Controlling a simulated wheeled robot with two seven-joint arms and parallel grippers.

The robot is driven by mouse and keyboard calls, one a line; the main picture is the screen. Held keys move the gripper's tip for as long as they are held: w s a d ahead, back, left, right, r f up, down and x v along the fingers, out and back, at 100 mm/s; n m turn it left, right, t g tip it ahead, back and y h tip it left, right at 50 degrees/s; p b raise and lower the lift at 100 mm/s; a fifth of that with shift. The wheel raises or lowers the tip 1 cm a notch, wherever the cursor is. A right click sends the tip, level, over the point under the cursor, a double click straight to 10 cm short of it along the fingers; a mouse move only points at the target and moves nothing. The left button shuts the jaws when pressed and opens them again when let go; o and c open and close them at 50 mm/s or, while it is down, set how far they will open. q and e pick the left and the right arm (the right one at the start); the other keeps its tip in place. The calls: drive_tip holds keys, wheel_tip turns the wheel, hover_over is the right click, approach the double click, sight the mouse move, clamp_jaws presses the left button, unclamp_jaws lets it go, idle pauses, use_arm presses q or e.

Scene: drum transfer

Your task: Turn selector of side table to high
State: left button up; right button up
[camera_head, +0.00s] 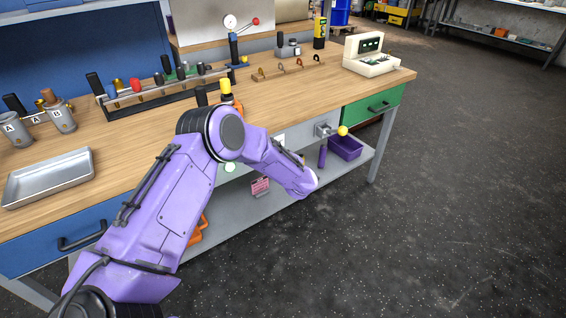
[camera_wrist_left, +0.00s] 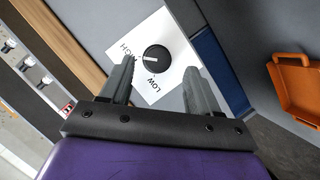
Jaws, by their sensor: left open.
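The selector is a round black knob (camera_wrist_left: 155,60) with a white mark, on a white plate (camera_wrist_left: 178,52) lettered HIGH and LOW. In the left wrist view the mark points to the picture's left, towards the side of the HIGH lettering. My left gripper (camera_wrist_left: 160,68) is open and empty, one finger either side of the knob; whether they touch it I cannot tell. In the head view my purple left arm reaches across the front of the side table (camera_head: 255,95), and its gripper and the selector are hidden behind it. My right gripper is not in view.
Below the tabletop, a lower shelf (camera_head: 238,208) bears a purple bin (camera_head: 345,147). A yellow-knobbed lever (camera_head: 342,131) sticks out near the green drawer (camera_head: 372,106). An orange bin (camera_wrist_left: 299,82) is near in the wrist view. The floor at right is clear.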

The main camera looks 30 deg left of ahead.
use_arm(q)
drive_tip(key=v, duration=0.7)
drive_tip(key=shift+d, duration=0.15)
drive_tip(key=s+d+f+m+h+p, duration=0.1)
drive_tip(key=s+d+f+m+h, duration=0.25)
drive_tip(key=s+f, duration=0.35)
drive_tip(key=s+d+f+m+h+p, duration=0.1)
drive_tip(key=s+d+f+m+h, duration=0.15)
drive_tip(key=s+f+m, duration=0.55)
drive_tip(key=s+a+m+g+h+p, duration=0.1)
drive_tip(key=s+g, duration=0.4)
drive_tip(key=s, duration=2)
drive_tip(key=shift+a+f+g+h+p, duration=0.3)
drive_tip(key=shift+f+g+p, duration=0.15)
drive_tip(key=shift+p, duration=0.45)
drive_tip(key=shift+d+m, duration=0.1)
drive_tip(key=shift+m, duration=0.15)
